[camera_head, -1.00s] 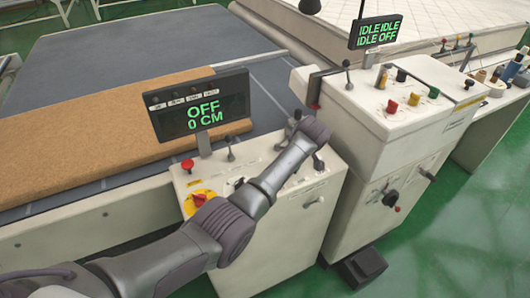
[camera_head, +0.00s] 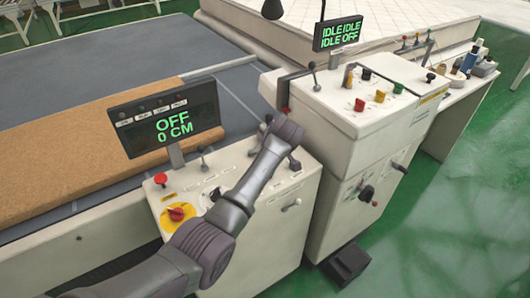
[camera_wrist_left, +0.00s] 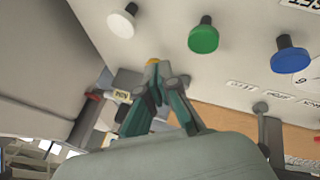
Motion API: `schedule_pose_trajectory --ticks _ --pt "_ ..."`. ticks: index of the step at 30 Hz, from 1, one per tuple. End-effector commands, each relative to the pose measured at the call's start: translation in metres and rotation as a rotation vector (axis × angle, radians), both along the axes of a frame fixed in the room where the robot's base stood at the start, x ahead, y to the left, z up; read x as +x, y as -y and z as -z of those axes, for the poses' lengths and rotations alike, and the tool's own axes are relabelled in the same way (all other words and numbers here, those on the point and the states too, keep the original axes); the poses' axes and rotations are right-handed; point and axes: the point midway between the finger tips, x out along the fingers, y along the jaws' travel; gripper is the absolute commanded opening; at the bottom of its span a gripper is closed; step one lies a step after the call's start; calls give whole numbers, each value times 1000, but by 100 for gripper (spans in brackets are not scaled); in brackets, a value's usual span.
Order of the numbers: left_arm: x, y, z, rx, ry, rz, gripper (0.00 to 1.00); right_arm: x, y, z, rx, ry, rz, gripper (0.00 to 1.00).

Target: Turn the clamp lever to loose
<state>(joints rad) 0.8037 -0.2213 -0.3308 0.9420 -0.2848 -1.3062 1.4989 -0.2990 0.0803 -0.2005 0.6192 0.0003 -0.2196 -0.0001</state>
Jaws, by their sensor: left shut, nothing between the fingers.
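Several small levers stand on the consoles; I cannot tell for sure which is the clamp lever. My right gripper is out of view.
A display (camera_head: 168,118) reading OFF, 0 CM rises from the near console beside a red knob (camera_head: 177,213). The taller console (camera_head: 340,125) carries coloured buttons. White, green (camera_wrist_left: 204,37) and blue knobs show in the wrist view. Green floor is free at right.

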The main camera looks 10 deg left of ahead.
Motion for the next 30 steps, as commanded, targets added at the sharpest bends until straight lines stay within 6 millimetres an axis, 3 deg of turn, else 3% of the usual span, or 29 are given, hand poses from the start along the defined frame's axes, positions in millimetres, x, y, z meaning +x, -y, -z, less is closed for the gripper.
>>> schedule_pose_trajectory --ticks 6,10,30 --pt "-19 6 -29 -3 2 0 0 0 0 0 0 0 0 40" --pt "-25 8 -38 -2 0 -1 0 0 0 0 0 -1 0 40" --pt "-28 8 -42 0 -1 0 0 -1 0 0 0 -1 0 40"
